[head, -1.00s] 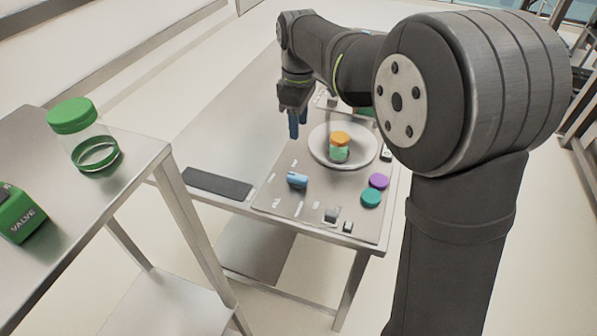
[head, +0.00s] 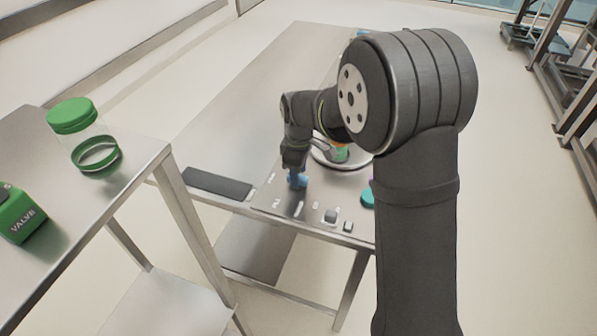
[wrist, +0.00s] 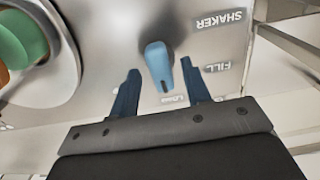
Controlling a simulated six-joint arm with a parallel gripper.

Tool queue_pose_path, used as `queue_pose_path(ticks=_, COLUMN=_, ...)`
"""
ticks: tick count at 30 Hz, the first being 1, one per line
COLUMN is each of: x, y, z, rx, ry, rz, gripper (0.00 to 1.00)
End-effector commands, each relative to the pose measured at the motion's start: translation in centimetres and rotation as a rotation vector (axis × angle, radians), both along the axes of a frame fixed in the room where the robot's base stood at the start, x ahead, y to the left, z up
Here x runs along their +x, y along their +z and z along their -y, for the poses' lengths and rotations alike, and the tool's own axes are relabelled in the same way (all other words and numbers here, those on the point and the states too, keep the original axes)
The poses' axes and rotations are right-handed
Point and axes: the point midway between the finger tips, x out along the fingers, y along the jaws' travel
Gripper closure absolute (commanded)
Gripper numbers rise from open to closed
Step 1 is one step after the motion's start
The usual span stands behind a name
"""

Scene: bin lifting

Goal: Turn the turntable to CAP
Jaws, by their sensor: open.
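A blue knob (wrist: 158,62) stands on the grey panel. In the wrist view its narrow end points down toward a small label that I cannot read surely. Panel labels SHAKER (wrist: 222,22) and FILL (wrist: 217,68) lie to its right; I see no readable CAP label. My gripper (wrist: 160,69) is open, with one finger on each side of the knob and gaps showing. In the head view my gripper (head: 296,181) is down at the knob and partly hides it. The round pale turntable (head: 325,162) is partly behind my arm, with a green jar (head: 340,153) on it.
Small switches (head: 331,215) sit near the panel's front edge. A teal lid (head: 367,197) lies right of the knob, partly hidden by my arm. A dark flat pad (head: 217,183) is at the table's left. A separate table with a green-lidded jar (head: 73,116) stands left.

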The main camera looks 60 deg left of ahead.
Motion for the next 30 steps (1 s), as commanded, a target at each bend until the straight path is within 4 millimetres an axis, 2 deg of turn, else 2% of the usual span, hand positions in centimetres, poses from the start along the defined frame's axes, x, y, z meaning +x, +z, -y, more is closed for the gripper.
queue_pose_path(ticks=10, x=0.0, y=-0.38, z=0.01, rx=0.0, ry=0.0, rz=0.0, gripper=0.58)
queue_pose_path(ticks=15, x=-0.01, y=-0.36, z=0.01, rx=0.0, ry=0.0, rz=0.0, gripper=0.92)
queue_pose_path(ticks=17, x=0.0, y=-0.35, z=0.01, rx=0.0, ry=0.0, rz=0.0, gripper=1.0)
queue_pose_path(ticks=30, x=0.0, y=-0.32, z=0.0, rx=0.0, ry=-0.093, rz=0.0, gripper=1.0)
